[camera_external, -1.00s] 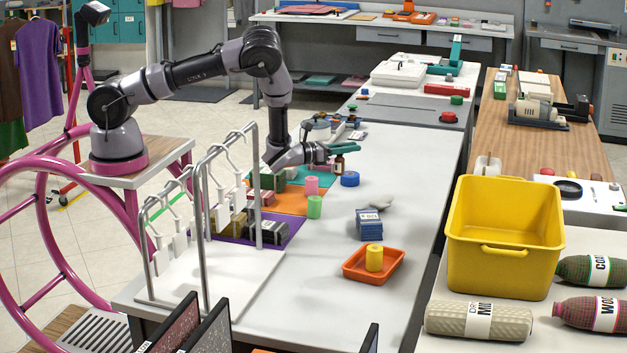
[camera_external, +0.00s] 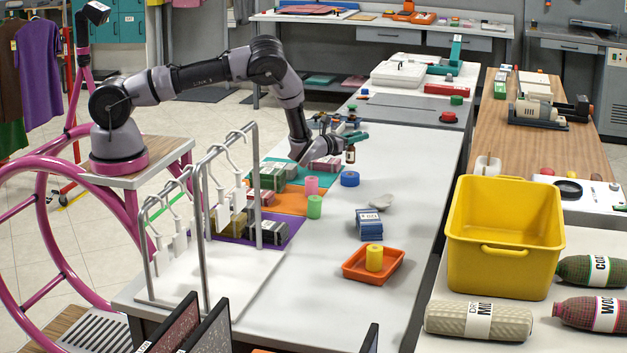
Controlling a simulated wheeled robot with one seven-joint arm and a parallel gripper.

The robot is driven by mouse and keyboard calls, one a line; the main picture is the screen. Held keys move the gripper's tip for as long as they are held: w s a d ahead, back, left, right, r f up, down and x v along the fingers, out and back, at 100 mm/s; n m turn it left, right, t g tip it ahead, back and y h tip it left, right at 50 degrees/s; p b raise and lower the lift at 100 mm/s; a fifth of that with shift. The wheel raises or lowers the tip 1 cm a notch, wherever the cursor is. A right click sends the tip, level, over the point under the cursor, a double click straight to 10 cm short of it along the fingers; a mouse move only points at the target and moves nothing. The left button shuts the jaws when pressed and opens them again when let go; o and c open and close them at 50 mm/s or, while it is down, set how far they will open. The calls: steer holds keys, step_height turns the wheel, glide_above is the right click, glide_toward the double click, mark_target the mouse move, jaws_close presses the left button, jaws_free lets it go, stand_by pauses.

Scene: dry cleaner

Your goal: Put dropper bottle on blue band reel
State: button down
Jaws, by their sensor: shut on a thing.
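The dropper bottle (camera_external: 350,155) is small and brown with a pale label. It hangs upright below my gripper (camera_external: 351,140), whose green fingers are shut on its top. The blue band reel (camera_external: 350,179) is a short blue cylinder lying flat on the long pale table. The bottle shows just above the reel in the picture, with a small gap between them. I cannot tell whether the bottle is over the reel or farther back. The exact finger contact is too small to see.
Pink (camera_external: 311,186) and green (camera_external: 314,207) reels stand to the left, near coloured mats with bundles. A blue stack (camera_external: 369,224), a pale dish (camera_external: 382,201) and an orange tray (camera_external: 358,277) holding a yellow reel (camera_external: 374,258) are nearer. A metal rack (camera_external: 256,190) stands front left.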

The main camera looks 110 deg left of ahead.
steer(key=shift+f, duration=1.85)
steer(key=c, duration=0.7)
jaws_free()
steer(key=shift+f, duration=0.15)
